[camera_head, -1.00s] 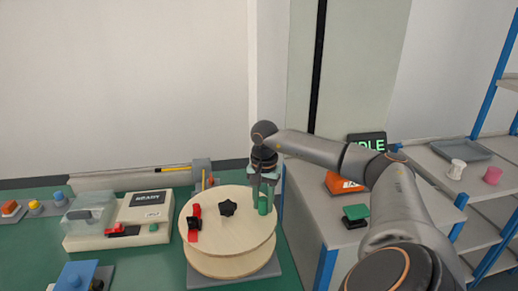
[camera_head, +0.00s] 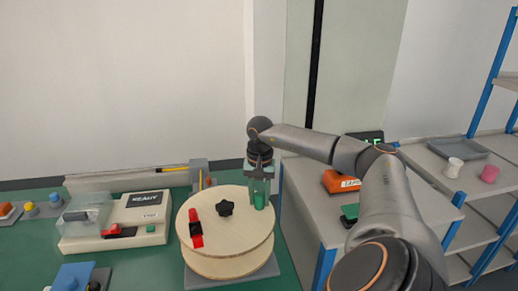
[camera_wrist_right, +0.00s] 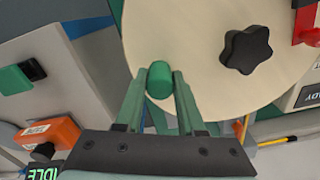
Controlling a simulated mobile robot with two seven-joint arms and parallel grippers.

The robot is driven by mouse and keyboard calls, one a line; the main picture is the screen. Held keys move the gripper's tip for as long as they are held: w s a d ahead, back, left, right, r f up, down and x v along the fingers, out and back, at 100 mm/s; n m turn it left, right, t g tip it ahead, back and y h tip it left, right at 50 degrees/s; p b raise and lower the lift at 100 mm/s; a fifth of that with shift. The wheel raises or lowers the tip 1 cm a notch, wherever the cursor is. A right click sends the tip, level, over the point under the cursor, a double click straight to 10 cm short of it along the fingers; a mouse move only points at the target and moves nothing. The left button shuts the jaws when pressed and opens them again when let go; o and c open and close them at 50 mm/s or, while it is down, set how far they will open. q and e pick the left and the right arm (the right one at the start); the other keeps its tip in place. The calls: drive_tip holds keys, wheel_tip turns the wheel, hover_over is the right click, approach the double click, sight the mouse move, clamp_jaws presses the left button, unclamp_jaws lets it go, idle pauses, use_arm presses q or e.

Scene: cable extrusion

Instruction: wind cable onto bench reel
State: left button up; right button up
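The bench reel (camera_head: 228,235) has two round wooden discs on a grey base, with a black star knob (camera_head: 225,208) at its middle and a red clip (camera_head: 196,230) near its left rim. A green upright crank handle (camera_head: 260,200) stands near the right rim. My right gripper (camera_head: 260,190) comes down over the handle. In the right wrist view its fingers (camera_wrist_right: 159,85) stand on both sides of the green handle (camera_wrist_right: 160,78) and appear to touch it. No wound cable shows on the reel. My left gripper is out of view.
A cream machine (camera_head: 125,225) with a READY display and clear cover stands left of the reel. A long grey trough (camera_head: 120,180) with a yellow strand runs behind it. Right are a grey cabinet (camera_head: 310,215) with an orange box (camera_head: 340,182) and a shelf with cups.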

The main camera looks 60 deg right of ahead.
drive_tip(key=o, duration=0.4)
wheel_tip(320, 180, up, 13)
drive_tip(key=shift+s+f+p, duration=0.1)
drive_tip(key=shift+f+p, duration=0.1)
drive_tip(key=shift+p, duration=0.6)
